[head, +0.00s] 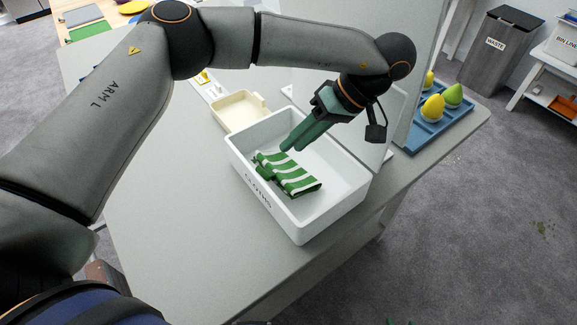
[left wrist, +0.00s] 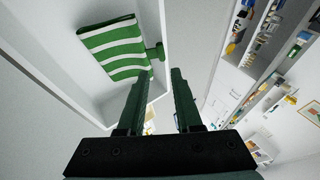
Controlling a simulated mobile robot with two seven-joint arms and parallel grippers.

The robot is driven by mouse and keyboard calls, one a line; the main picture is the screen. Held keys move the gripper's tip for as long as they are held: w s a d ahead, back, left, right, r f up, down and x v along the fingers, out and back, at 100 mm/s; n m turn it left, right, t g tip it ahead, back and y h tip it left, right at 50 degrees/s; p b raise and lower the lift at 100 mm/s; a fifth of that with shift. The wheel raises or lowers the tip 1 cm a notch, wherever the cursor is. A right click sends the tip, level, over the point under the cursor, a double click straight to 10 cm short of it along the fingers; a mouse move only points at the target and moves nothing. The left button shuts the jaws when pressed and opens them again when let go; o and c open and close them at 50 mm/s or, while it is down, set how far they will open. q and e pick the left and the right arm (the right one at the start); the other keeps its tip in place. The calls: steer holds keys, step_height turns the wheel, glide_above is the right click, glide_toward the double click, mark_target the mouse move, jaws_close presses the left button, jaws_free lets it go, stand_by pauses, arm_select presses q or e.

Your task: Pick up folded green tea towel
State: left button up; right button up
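The folded green tea towel (head: 288,174) with white stripes lies in the white bin (head: 313,227) marked CLOTHS. It also shows in the left wrist view (left wrist: 113,46), at the upper left, with a small piece sticking out on its right. My left gripper (head: 292,148) reaches over the bin from its far side, with its green fingertips near the towel's far edge. In the left wrist view the two fingers (left wrist: 162,73) are apart with nothing between them. The towel lies beside the fingers there, not between them.
A cream tray (head: 239,110) stands just behind the bin. An upright pale panel (head: 376,105) stands beside my left gripper, with a blue tray (head: 437,130) of yellow and green pear-like items beyond it. The grey counter (head: 160,220) left of the bin is clear.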

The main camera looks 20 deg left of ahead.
mark_target(263, 170)
arm_select(q)
steer(key=x, duration=0.4)
steer(key=shift+a+f, duration=0.1)
steer(key=shift+f, duration=0.05)
steer(key=x, duration=0.5)
steer(key=shift+a, duration=0.2)
jaws_close()
stand_by(1.0)
